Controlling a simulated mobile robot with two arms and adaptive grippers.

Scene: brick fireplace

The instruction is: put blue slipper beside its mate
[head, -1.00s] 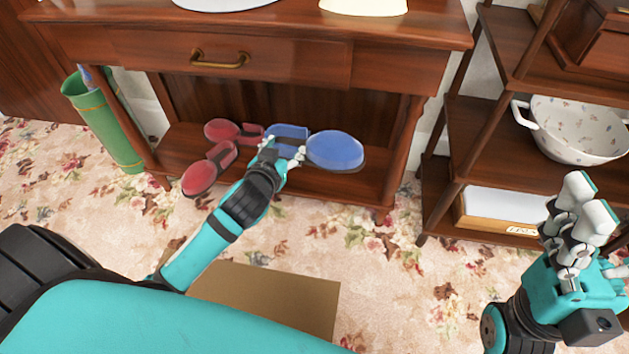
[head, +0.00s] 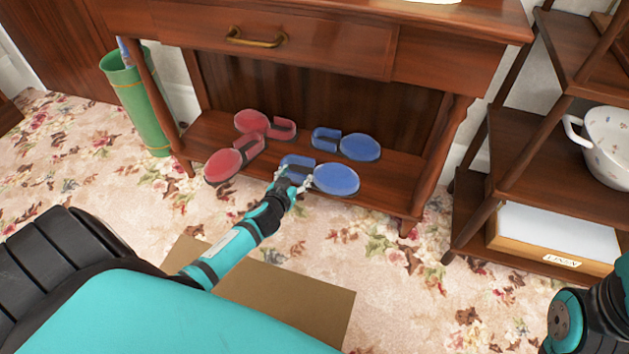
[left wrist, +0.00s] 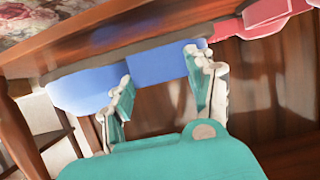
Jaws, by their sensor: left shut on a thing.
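The held blue slipper (head: 337,180) is at the front of the low shelf (head: 395,190), its wide end to the right. It also shows in the left wrist view (left wrist: 158,62). My left gripper (head: 296,180) is shut on its narrower left part, reaching in from the front. The blue mate (head: 360,147) lies on the shelf just behind, pointing the same way, with a small gap between the two. I cannot tell whether the held slipper touches the shelf. Only part of my right arm shows at the right edge; its gripper is out of frame.
A pair of red slippers (head: 224,165) lies on the shelf to the left. A green umbrella stand (head: 140,105) stands left of the table. A shelf rack with a white pot (head: 612,145) and a box (head: 550,238) is at right. A brown panel (head: 290,300) lies on the floor.

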